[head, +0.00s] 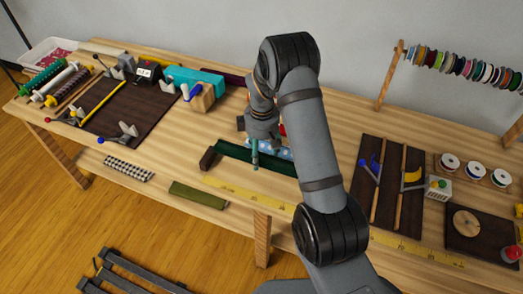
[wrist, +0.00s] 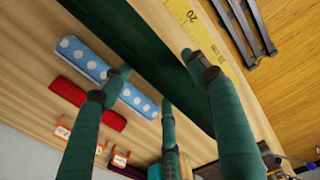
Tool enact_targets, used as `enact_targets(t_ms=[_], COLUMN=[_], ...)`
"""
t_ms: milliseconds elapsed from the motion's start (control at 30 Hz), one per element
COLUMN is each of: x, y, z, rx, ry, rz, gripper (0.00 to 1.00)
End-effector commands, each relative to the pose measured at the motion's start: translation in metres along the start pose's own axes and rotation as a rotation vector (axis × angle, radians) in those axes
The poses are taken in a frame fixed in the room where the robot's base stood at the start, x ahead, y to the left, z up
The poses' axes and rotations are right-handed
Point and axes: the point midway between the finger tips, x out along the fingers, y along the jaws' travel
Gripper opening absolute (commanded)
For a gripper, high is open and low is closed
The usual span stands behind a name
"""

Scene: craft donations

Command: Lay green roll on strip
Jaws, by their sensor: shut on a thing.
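A long dark green roll (head: 232,152) lies across the middle of the workbench, beneath my gripper (head: 254,160). In the wrist view the dark green roll (wrist: 120,35) runs between the fingertips of my gripper (wrist: 156,75), one finger on one side and two on the other. My gripper is shut on it. A dark brown block (head: 208,159) shows at its left end. A yellow measuring strip (head: 229,188) runs along the front of the bench, apart from the roll. My arm hides the roll's right end. I cannot tell whether the roll touches the bench.
A blue dotted roll (wrist: 110,78) and a red roll (wrist: 88,103) lie behind the green roll. An olive piece (head: 198,196) and a checked piece (head: 129,168) lie at the front edge. A dark board with tools (head: 385,215) is at right. Bare wood shows left of the roll.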

Motion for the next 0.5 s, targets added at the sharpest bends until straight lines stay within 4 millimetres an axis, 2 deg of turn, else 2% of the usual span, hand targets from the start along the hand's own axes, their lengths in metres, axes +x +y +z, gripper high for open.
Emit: enact_targets(t_ms=[267,500], x=[0.013,0.034], y=[0.000,0.000], z=[0.000,0.000], rx=[-0.006,-0.004], ry=[0.000,0.000], rz=[0.001,0.001], gripper=[0.18,0.18])
